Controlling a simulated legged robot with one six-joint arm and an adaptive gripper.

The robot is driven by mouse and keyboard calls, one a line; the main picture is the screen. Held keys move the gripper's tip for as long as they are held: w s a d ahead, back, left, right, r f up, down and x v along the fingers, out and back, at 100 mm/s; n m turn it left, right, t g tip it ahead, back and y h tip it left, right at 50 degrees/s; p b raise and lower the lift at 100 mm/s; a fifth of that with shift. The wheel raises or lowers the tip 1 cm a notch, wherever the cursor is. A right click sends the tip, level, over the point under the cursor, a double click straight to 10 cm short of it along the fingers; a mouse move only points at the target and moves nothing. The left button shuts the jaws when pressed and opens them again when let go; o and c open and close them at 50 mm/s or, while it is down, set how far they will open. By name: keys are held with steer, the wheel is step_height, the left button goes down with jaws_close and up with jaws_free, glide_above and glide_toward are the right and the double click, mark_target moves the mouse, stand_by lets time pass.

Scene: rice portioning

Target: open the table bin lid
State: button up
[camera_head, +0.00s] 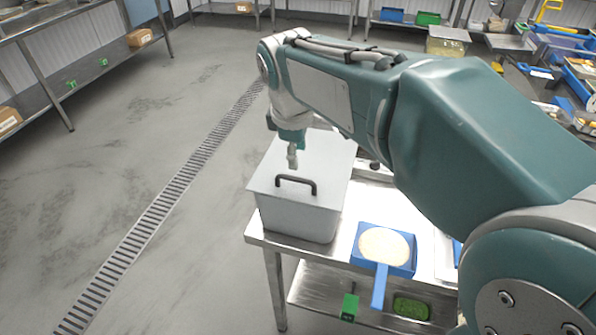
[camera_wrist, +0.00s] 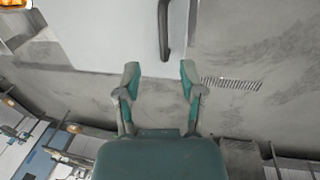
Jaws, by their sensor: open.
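The table bin (camera_head: 300,214) is a grey box at the left end of a steel table. Its flat lid (camera_head: 322,160) is on and looks closed, with a dark bar handle (camera_head: 296,181) near the front edge. My gripper (camera_head: 292,160) is above the lid, just behind the handle in the head view; its exact height is hard to tell. In the wrist view my gripper (camera_wrist: 158,82) has its two fingers wide apart with nothing between them. The lid (camera_wrist: 105,35) and the handle (camera_wrist: 164,30) show there beyond the fingertips, the handle apart from both fingers.
A blue scoop (camera_head: 383,250) holding pale rice lies on the steel table (camera_head: 262,236) right of the bin. Green items (camera_head: 410,307) sit on the lower shelf. My arm hides much of the table's right side. Open floor (camera_head: 150,180) lies left.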

mark_target(294, 178)
steer(key=f, duration=0.2)
steer(key=a+f, duration=0.1)
steer(key=f, duration=0.1)
steer(key=w+f, duration=0.1)
steer(key=f, duration=0.1)
steer(key=shift+a+f, duration=0.2)
steer(key=shift+f, duration=0.2)
steer(key=shift+w+d+f, duration=0.1)
steer(key=shift+f, duration=0.05)
steer(key=shift+d, duration=0.5)
jaws_close()
steer(key=shift+a, duration=0.2)
